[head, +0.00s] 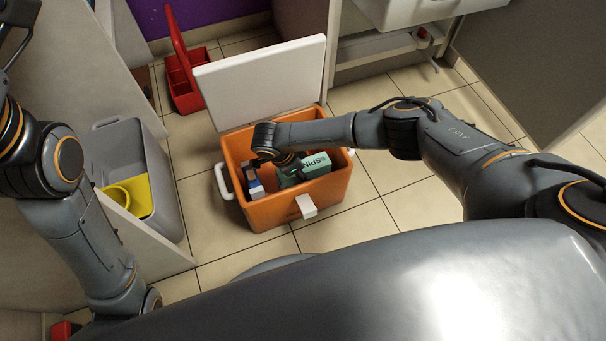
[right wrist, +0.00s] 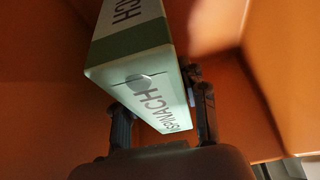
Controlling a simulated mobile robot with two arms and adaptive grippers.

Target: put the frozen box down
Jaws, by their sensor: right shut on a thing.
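The frozen box is a white and green carton marked "SPINACH" (head: 316,165). It is inside the orange cooler (head: 262,216), towards its right side. In the right wrist view the carton (right wrist: 142,84) is tilted between the two fingers. My right gripper (head: 286,172) reaches down into the cooler and is shut on the carton. In the right wrist view the gripper (right wrist: 162,118) has a finger on each side of it. I cannot tell whether the carton touches the cooler floor. My left arm shows at the left of the head view, but its gripper is out of the picture.
A blue and white pack (head: 253,182) sits at the cooler's left end. The white lid (head: 262,82) stands open behind. A red caddy (head: 184,88) is behind left, and a grey bin with a yellow container (head: 138,192) stands left. Tiled floor is clear to the right.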

